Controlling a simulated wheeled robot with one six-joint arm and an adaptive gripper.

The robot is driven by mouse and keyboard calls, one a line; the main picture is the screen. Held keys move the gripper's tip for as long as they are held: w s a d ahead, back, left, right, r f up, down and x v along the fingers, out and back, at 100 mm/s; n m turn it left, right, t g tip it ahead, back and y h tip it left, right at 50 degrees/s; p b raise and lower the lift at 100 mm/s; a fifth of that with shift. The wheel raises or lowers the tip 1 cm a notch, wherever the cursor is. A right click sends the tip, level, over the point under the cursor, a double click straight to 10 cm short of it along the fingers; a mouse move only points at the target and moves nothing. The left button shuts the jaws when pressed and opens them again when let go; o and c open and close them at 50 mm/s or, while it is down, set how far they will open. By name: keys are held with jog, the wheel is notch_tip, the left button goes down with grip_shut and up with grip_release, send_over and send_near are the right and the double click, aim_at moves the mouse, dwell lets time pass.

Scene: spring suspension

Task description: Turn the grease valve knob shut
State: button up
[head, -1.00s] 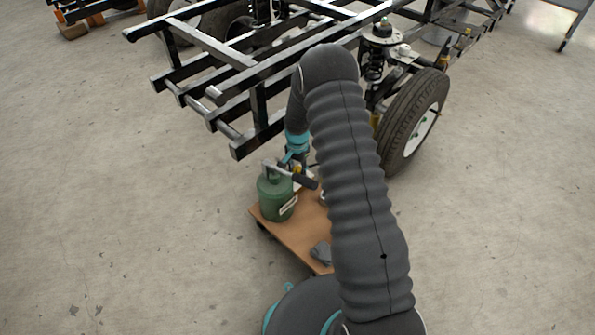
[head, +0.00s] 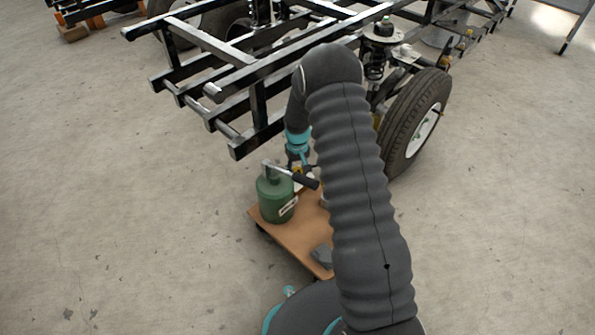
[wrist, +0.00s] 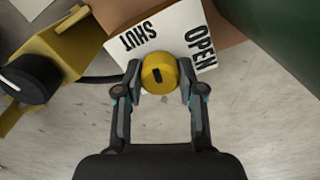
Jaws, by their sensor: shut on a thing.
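The yellow valve knob (wrist: 165,88) with a dark mark on its face sits between my gripper's fingers in the wrist view. My gripper (wrist: 161,70) is shut on it, one finger on each side. The white label plate (wrist: 168,35) behind the knob reads SHUT to the left and OPEN to the right. The dark mark is short and points roughly up and down in the picture, between the two words. In the head view my gripper (head: 298,166) is small beside the green grease canister, and the knob is hard to make out there.
The green canister (head: 272,203) with a black-gripped lever (head: 303,181) stands on a brown wheeled board (head: 290,238). A yellow bracket with a black round knob (wrist: 33,78) is left in the wrist view. The black vehicle frame (head: 240,148) and a wheel (head: 400,140) are behind.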

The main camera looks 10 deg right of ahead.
aim_at(298, 169)
jog(key=shift+n, duration=1.2)
jog(key=o, duration=1.1)
jog(key=shift+o, duration=0.2)
notch_tip(298, 169, up, 12)
